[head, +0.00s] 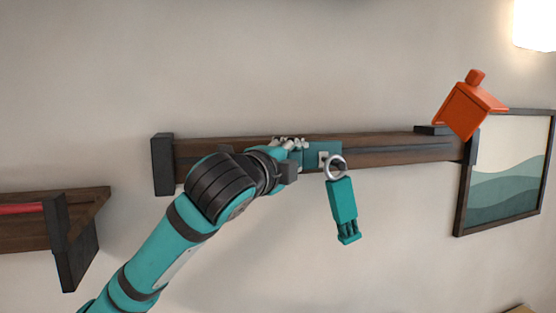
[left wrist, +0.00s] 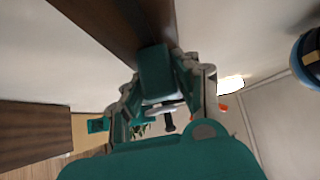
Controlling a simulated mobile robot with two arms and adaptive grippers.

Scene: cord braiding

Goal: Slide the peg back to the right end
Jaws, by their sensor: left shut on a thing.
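The peg is a teal sliding block (head: 322,153) on a dark wooden rail (head: 400,149) fixed to the wall. It sits near the middle of the rail, away from both ends. A silver ring (head: 336,167) at its front carries a hanging teal tag (head: 343,205). My left gripper (head: 291,157) is at the block's left part, its fingers partly hidden by my wrist. In the left wrist view the block (left wrist: 155,72) lies between the fingers of my left gripper (left wrist: 163,88), which is shut on it. My right gripper is not in view.
Dark end pieces stand at the rail's left end (head: 162,164) and right end (head: 470,147). The rail right of the block looks clear. An orange boxy thing (head: 466,110) and a framed picture (head: 508,174) are at the right. A wooden shelf (head: 75,205) is at the lower left.

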